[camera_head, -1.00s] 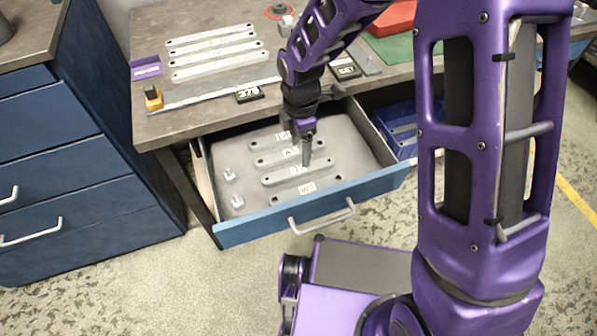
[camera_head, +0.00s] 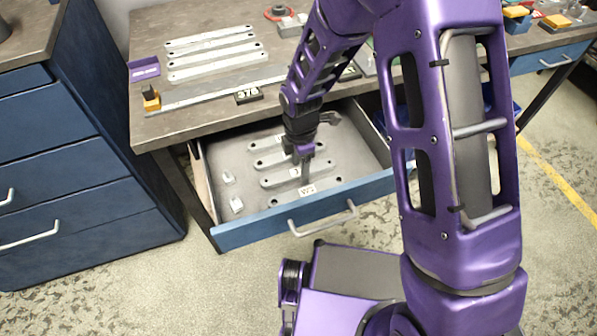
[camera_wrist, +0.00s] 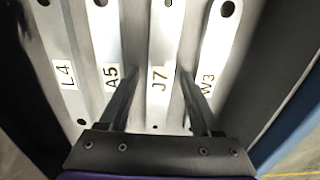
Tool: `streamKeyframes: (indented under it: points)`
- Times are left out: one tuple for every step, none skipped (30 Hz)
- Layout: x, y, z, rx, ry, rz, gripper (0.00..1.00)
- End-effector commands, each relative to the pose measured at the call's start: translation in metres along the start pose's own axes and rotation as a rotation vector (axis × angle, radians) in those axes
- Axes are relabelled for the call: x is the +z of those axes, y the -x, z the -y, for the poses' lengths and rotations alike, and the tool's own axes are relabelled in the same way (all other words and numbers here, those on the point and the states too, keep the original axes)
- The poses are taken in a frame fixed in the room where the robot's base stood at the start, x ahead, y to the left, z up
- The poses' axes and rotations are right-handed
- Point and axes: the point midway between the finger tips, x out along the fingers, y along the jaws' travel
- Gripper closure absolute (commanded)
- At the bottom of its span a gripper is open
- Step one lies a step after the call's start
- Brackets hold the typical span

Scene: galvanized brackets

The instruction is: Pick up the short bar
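Several flat grey bars lie side by side in the open drawer (camera_head: 358,158). In the wrist view their tags read L4 (camera_wrist: 62,75), A5 (camera_wrist: 111,78), J7 (camera_wrist: 160,78) and W3 (camera_wrist: 208,84). I cannot tell from these views which bar is the short one, as their lengths look alike. My gripper (camera_head: 305,178) points down into the drawer; it also shows in the wrist view (camera_wrist: 158,75). Its two fingers are apart, one on each side of the J7 bar in that view, with nothing held. Whether the fingertips reach bar level is unclear.
Two small pale fittings (camera_head: 229,176) stand at the drawer's left. The drawer front (camera_head: 250,232) and side walls surround the bars. On the bench above lie more bars (camera_head: 215,56), a long metal strip (camera_head: 200,98) and a yellow-black block (camera_head: 151,100).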

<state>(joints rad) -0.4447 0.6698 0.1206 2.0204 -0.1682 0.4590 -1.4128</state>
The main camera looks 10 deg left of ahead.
Motion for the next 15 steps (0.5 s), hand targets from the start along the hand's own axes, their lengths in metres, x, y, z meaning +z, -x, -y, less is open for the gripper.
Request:
streamKeyframes:
  points:
    - [0.0001,0.0001,0.0000,0.000,0.000,0.000,0.47]
    - [0.0001,0.0001,0.0001,0.000,0.000,0.000,0.52]
    - [0.0001,0.0001,0.0001,0.000,0.000,0.000,0.59]
    - [0.0001,0.0001,0.0001,0.000,0.000,0.000,0.65]
    - [0.0001,0.0001,0.0001,0.000,0.000,0.000,0.70]
    - [0.0001,0.0001,0.0001,0.000,0.000,0.000,0.77]
    - [0.0001,0.0001,0.0001,0.000,0.000,0.000,0.83]
    - [0.0001,0.0002,0.0001,0.000,0.000,0.000,0.88]
    - [0.0001,0.0002,0.0001,0.000,0.000,0.000,0.95]
    - [0.0001,0.0002,0.0001,0.000,0.000,0.000,1.00]
    - [0.0001,0.0002,0.0001,0.000,0.000,0.000,1.00]
    - [0.0001,0.0002,0.0001,0.000,0.000,0.000,1.00]
    - [0.0001,0.0002,0.0001,0.000,0.000,0.000,1.00]
    - [0.0001,0.0002,0.0001,0.000,0.000,0.000,1.00]
    - [0.0001,0.0002,0.0001,0.000,0.000,0.000,1.00]
